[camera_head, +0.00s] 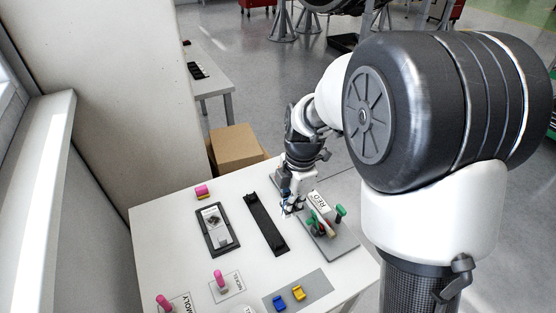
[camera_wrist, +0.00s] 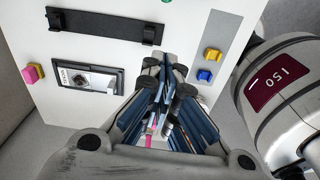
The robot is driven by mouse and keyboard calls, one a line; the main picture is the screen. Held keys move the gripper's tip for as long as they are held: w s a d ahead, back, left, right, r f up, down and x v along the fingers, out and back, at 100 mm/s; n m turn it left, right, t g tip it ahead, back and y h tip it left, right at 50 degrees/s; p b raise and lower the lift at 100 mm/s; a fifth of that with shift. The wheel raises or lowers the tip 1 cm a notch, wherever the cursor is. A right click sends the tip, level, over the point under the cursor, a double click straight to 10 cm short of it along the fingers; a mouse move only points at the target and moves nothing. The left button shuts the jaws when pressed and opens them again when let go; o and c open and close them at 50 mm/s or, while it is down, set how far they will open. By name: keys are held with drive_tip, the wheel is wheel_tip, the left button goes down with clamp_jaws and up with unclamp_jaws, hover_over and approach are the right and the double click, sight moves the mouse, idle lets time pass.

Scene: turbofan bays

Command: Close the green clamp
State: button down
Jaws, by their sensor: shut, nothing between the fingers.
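Green clamp parts (camera_head: 341,211) show on the grey plate at the table's right side in the head view, close to a white block labelled RED. Another green piece and a reddish handle sit beside them; I cannot tell clearly whether the clamp is open. My gripper (camera_head: 291,209) points down just left of the plate, apart from the green knob. In the wrist view my gripper (camera_wrist: 166,66) has its fingers together with nothing held. Only a sliver of green (camera_wrist: 166,1) shows at the top edge there.
A long black tray (camera_head: 265,222) and a black-framed box (camera_head: 216,229) lie left of my gripper. Blue (camera_head: 279,303) and yellow (camera_head: 298,292) blocks lie on a grey mat in front. Pink pegs (camera_head: 220,279) stand at front left. A cardboard box (camera_head: 236,146) is behind the table.

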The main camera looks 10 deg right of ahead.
sight(311, 222)
wheel_tip(311, 222, down, 11)
drive_tip(key=a+b, duration=0.1)
drive_tip(key=b, duration=0.2)
drive_tip(key=shift+n, duration=0.3)
drive_tip(key=d, duration=0.2)
drive_tip(key=w+d+r+b, duration=0.1)
drive_tip(key=shift+w+d+r, duration=0.15)
drive_tip(key=shift+d+r, duration=0.05)
drive_tip(key=shift+d, duration=0.15)
drive_tip(key=shift+w+d+r+y+p, duration=0.1)
drive_tip(key=shift+d+r+y+p, duration=0.25)
drive_tip(key=shift+y, duration=0.15)
